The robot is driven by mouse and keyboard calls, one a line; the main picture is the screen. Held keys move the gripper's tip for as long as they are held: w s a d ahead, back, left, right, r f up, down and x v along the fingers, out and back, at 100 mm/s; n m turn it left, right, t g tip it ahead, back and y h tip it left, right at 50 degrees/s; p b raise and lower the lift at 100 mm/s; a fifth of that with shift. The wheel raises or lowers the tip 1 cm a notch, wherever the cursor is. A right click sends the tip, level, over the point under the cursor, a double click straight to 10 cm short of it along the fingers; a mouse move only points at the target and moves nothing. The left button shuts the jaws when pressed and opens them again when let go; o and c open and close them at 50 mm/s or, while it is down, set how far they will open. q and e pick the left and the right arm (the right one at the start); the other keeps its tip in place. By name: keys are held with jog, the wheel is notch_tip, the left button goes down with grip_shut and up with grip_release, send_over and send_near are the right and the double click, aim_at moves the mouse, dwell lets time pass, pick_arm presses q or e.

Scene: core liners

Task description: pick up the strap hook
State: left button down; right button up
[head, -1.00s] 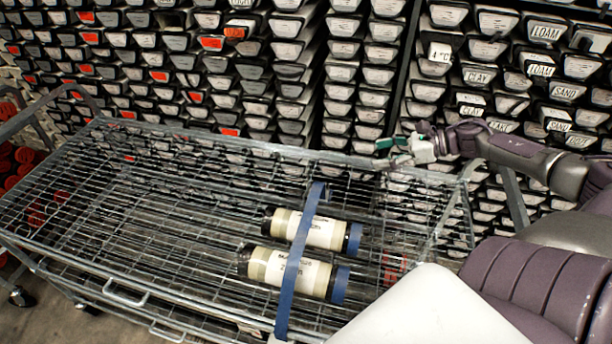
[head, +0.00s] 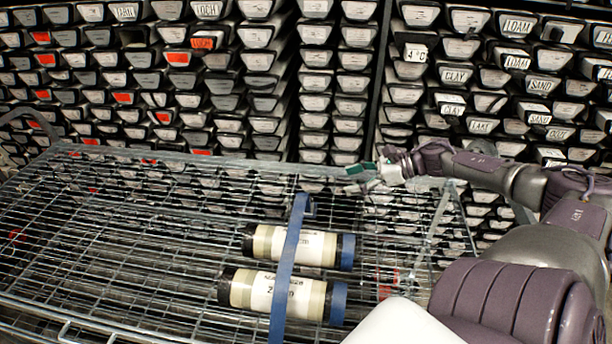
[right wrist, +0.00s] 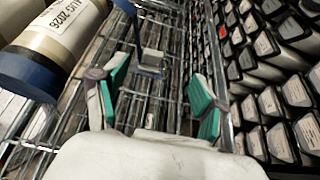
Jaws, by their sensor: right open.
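A blue strap (head: 287,262) runs across two core liners lying on the wire cart. The strap hook (head: 307,205) is at the strap's far end, by the cart's far side. In the right wrist view the hook (right wrist: 151,62) shows as a small grey and blue piece beyond the fingers, roughly between them. My right gripper (head: 357,178), with teal finger pads, is open and empty, up and to the right of the hook and apart from it. It also shows open in the right wrist view (right wrist: 160,90). My left gripper is not in view.
The upper core liner (head: 297,247) and lower core liner (head: 280,296) have blue end caps. The wire cart's far rail (head: 215,158) runs close to my right gripper. Shelves of labelled core trays (head: 330,85) stand behind. The cart's left part is clear.

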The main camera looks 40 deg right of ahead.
aim_at(308, 199)
jog(key=shift+w+a+f+b, duration=0.1)
jog(key=shift+f+b, duration=0.3)
jog(key=shift+f, duration=0.15)
jog(key=shift+w+a+f+b, duration=0.1)
jog(key=shift+f+b, duration=0.25)
jog(key=shift+f, duration=0.15)
jog(key=b+x, duration=0.5)
jog(key=x, duration=0.1)
jog(key=shift+w, duration=0.1)
jog(key=shift+w+a+f+b, duration=0.25)
jog(key=shift+w+a+b, duration=0.25)
jog(key=shift+b, duration=0.25)
jog(key=shift+w+a+f, duration=0.15)
jog(key=x, duration=0.1)
jog(key=b+x, duration=0.1)
jog(key=x, duration=0.1)
jog(key=shift+a+f, duration=0.25)
jog(key=shift+f, duration=0.1)
jog(key=shift+w+a+f, duration=0.3)
jog(key=shift+w+a, duration=0.05)
jog(key=c, duration=1.3)
